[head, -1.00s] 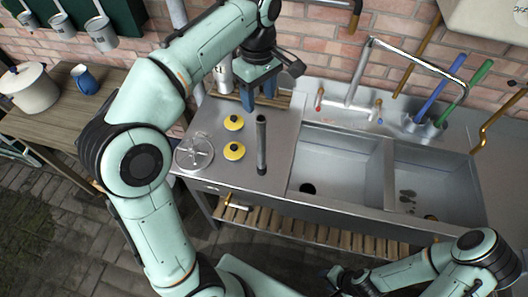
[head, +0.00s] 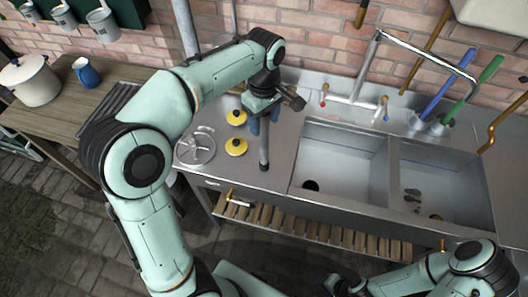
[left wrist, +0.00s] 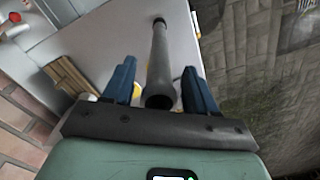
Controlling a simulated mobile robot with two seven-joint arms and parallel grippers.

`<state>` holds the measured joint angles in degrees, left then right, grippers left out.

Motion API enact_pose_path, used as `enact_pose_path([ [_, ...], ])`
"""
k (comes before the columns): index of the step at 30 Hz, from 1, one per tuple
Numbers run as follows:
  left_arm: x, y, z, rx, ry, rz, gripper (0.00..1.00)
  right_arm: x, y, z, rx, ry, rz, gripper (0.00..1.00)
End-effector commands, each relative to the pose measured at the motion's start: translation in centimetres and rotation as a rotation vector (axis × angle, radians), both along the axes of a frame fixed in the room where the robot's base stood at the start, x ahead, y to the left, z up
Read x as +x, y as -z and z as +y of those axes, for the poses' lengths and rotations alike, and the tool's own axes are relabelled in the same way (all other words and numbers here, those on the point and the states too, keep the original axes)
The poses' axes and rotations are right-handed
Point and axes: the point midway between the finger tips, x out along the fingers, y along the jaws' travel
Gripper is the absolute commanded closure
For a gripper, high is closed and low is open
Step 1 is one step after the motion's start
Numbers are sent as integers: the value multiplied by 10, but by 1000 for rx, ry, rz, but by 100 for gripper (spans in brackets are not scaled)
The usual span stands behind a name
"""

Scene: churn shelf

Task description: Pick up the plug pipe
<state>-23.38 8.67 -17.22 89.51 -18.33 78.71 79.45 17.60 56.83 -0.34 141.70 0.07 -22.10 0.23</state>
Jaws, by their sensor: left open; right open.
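The plug pipe, a dark grey tube (head: 264,150), appears to stand upright on the left part of the steel counter (head: 283,155). My left gripper (head: 264,124) is over its upper end, with blue fingers open on either side. In the left wrist view the pipe (left wrist: 159,62) runs between the two open fingers (left wrist: 158,80), its round end close to the palm. I cannot tell whether a finger touches it. My right gripper (head: 338,285) is low at the bottom edge, away from the counter, and partly cut off.
Two yellow discs (head: 236,147) and a round metal strainer (head: 195,148) lie left of the pipe. The double sink (head: 343,160) with its tap (head: 352,101) is to the right. A blue mug (head: 87,72) and a white pot (head: 30,80) stand on the wooden table at left.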

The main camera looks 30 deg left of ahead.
Motion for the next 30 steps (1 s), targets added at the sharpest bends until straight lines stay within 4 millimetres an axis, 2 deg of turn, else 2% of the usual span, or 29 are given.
enact_pose_path([
  [2, 0, -1, 0, 0, 0, 0, 43, 1, -1, 0, 0, 0, -1, 57],
  [7, 0, -1, 0, 0, 0, -1, 98, 0, -1, 0, 0, 0, -1, 57],
  [17, 1, -2, 0, -1, 0, -2, 100, 1, -1, 0, 0, 0, -1, 57],
  [22, 1, -10, 0, 0, 0, -4, 100, 3, -3, 0, 0, 0, -3, 57],
  [26, 2, -27, 0, -1, 1, -7, 100, 7, -7, 0, 1, 0, -8, 57],
  [30, 3, -59, 0, -1, 1, -10, 100, 17, -17, 0, 0, 0, -20, 57],
])
